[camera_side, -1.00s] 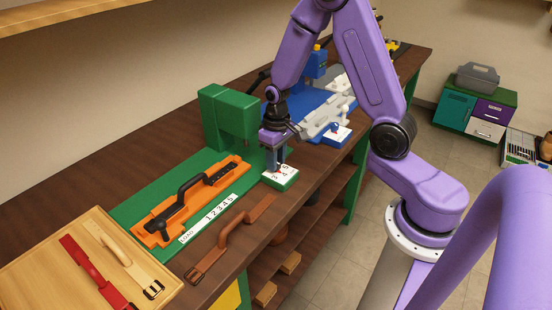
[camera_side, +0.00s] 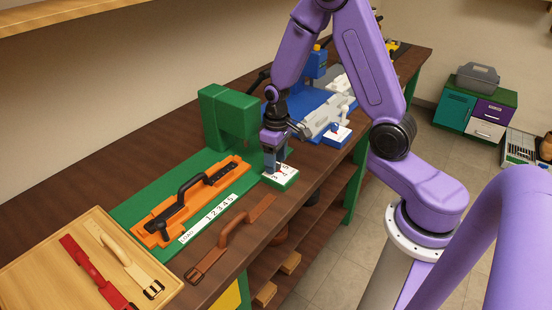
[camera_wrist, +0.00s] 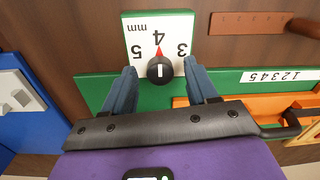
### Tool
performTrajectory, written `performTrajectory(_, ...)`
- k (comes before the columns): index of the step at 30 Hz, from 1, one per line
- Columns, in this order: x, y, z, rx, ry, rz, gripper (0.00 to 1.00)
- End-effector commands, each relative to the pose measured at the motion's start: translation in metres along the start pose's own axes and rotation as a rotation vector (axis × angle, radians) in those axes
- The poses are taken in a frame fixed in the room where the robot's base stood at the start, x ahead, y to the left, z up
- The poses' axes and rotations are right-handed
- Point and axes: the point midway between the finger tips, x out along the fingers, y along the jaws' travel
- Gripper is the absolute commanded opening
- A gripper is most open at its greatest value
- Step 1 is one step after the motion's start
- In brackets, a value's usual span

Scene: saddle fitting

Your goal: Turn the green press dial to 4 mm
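The green press (camera_side: 226,115) stands on the bench with its dial plate (camera_side: 286,179) at the near edge. In the wrist view, the white dial plate (camera_wrist: 136,40) has a green border and reads 3, 4, 5 and mm, upside down. Its black knob (camera_wrist: 160,70) has a white line, and a red pointer (camera_wrist: 159,52) points at the 4. My gripper (camera_wrist: 160,68) is open, with one finger on each side of the knob and a visible gap to each. In the side view my gripper (camera_side: 273,163) is over the plate and hides the knob.
An orange fixture (camera_side: 157,229) with a black handle lies on the green base, beside a numbered strip (camera_side: 214,213). A brown strap (camera_side: 231,238) lies at the front edge. A wooden tray (camera_side: 40,262) holds red and cream straps. A blue press (camera_side: 315,65) stands behind.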

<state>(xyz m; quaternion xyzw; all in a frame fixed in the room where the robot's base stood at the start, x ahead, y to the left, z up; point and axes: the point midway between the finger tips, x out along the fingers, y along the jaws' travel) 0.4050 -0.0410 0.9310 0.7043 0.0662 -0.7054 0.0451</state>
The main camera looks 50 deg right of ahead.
Motion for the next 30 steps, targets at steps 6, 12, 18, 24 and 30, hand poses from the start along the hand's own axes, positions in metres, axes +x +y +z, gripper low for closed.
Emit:
performTrajectory(6,0.0,0.0,0.0,0.0,0.0,0.0,0.57)
performTrajectory(12,-0.008,0.0,-0.001,0.0,0.003,0.0,0.57)
performTrajectory(18,-0.036,0.0,-0.001,-0.001,0.007,0.001,0.57)
performTrajectory(24,-0.073,0.0,-0.002,0.001,0.008,0.001,0.57)
performTrajectory(30,-0.115,0.0,-0.001,0.0,0.008,0.002,0.57)
